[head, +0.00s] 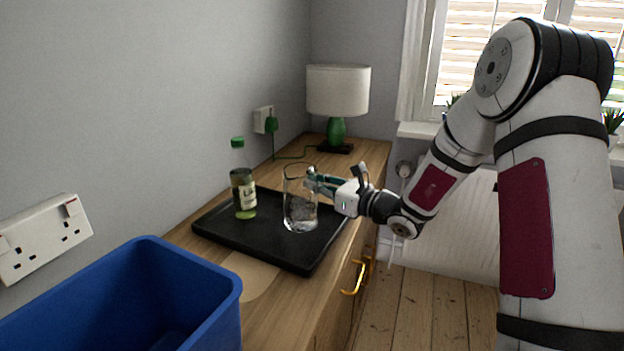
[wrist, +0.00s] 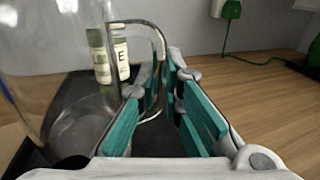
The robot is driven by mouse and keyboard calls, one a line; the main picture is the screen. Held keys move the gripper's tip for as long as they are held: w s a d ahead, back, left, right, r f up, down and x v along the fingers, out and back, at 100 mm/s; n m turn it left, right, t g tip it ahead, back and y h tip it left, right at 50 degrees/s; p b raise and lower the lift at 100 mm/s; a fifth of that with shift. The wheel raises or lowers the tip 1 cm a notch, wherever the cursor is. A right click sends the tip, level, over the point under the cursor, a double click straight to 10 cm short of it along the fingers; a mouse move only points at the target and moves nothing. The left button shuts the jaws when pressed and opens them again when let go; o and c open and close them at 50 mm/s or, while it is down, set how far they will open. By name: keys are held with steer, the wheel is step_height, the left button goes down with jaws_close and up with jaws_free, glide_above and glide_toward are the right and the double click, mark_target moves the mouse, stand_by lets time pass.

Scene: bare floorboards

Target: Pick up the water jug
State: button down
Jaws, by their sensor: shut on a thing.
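The water jug (head: 300,212) is clear glass and stands upright on the black tray, near its right side. In the wrist view the jug (wrist: 62,85) fills the left part, with its thin curved handle (wrist: 159,62) towards the middle. My gripper (head: 318,184) is at the upper right side of the jug in the head view. In the wrist view my gripper (wrist: 160,108) has its teal fingers on either side of the handle, shut on it. The exact contact at the fingertips is partly hidden.
The black tray (head: 275,255) lies on a wooden cabinet and also holds a green-capped bottle (head: 243,190) left of the jug. A lamp (head: 338,95) stands behind. A blue bin (head: 190,275) is at the front left. Bare wood lies right of the jug.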

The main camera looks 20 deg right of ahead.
mark_target(313, 197)
steer(key=shift+s+r+p, duration=0.2)
steer(key=shift+s+p, duration=0.05)
steer(key=shift+s, duration=1.7)
steer(key=shift+s+r+p, duration=0.15)
steer(key=shift+s+p, duration=0.05)
steer(key=shift+s, duration=1.7)
steer(key=shift+s+r+p, duration=0.2)
steer(key=shift+s+p, duration=0.05)
steer(key=shift+s, duration=1.7)
